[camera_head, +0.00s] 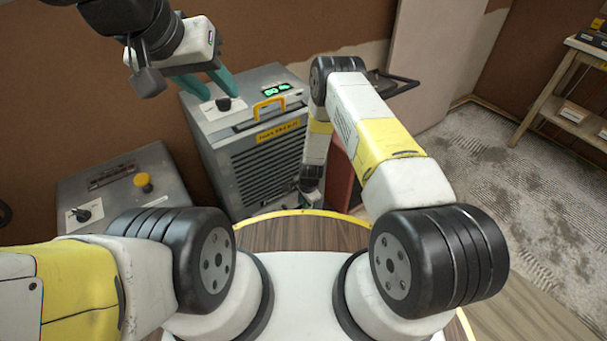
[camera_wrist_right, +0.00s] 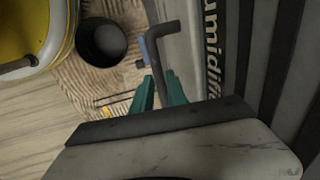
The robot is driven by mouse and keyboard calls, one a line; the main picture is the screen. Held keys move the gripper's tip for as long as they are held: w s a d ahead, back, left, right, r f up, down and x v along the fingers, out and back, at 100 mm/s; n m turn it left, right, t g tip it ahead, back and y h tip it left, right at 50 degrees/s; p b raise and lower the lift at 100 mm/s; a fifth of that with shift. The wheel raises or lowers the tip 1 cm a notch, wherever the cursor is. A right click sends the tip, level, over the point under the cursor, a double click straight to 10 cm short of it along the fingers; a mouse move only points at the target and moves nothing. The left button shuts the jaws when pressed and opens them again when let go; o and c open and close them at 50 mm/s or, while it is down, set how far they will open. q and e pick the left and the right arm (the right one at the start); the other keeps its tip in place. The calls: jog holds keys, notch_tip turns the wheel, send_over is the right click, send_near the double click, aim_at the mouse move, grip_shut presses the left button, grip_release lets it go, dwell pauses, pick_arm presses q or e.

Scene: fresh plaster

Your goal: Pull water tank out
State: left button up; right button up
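The grey dehumidifier (camera_head: 265,160) stands against the wall in the head view, with a yellow top handle (camera_head: 268,104), a lit green display and a dark knob (camera_head: 223,103). My left gripper (camera_head: 221,93) is open, its teal fingers on either side of the knob. My right arm reaches down beside the dehumidifier's front; its gripper is mostly hidden there. In the right wrist view, the teal fingers of my right gripper (camera_wrist_right: 160,84) flank a dark bent handle (camera_wrist_right: 163,42) beside the lettered casing (camera_wrist_right: 212,45). Whether they press on it is unclear. No water tank is clearly identifiable.
A second grey unit (camera_head: 120,185) with a yellow button stands left of the dehumidifier. A wooden shelf (camera_head: 545,100) is at the far right, with dusty open floor before it. In the right wrist view, a black round container (camera_wrist_right: 102,42) and a yellow container (camera_wrist_right: 28,28) are nearby.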

grip_shut()
dwell(1.1)
jog(key=s+d, duration=0.5)
jog(key=s, duration=0.3)
jog(key=s+d, duration=0.5)
jog(key=s, duration=0.3)
jog(key=shift+d, duration=0.4)
jog(key=shift+s, duration=0.1)
jog(key=o, duration=0.5)
grip_release()
jog(key=shift+o, duration=0.2)
